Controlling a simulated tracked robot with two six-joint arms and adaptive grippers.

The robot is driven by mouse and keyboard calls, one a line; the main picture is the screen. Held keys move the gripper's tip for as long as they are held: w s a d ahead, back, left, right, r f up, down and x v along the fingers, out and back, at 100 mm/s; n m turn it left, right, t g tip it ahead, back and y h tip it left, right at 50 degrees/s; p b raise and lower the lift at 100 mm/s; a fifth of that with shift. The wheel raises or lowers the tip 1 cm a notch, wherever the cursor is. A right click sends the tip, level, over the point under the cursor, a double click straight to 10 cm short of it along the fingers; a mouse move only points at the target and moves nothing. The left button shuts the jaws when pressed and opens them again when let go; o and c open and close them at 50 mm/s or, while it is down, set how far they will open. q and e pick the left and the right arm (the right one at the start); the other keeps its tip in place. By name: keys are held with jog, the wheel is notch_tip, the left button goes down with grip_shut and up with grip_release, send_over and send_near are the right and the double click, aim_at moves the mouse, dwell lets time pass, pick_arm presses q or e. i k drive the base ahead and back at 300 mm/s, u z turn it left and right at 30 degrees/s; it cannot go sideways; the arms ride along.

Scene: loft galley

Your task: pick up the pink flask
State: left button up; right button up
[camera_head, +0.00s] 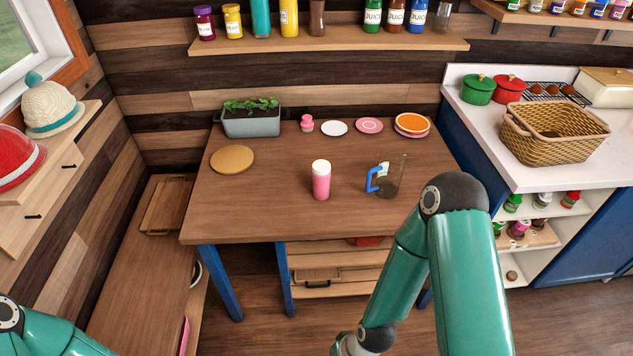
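The pink flask (321,180) has a white cap and stands upright near the middle of the wooden table (255,205). Nothing covers it. One of my arms, green with a dark joint, rises at the lower right, and its far end leaves the bottom of the picture. A piece of my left arm shows in the lower left corner. Neither gripper is in view.
A glass jug (391,178) with a blue handle stands right of the flask. A round wooden board (232,159) lies to the left. A planter (250,120), a small pink item (307,124) and several plates (369,125) line the back. The table's front is clear.

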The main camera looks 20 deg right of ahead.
aim_at(320, 183)
jog(key=u, duration=0.05)
jog(key=i, duration=0.9)
jog(key=z, duration=0.1)
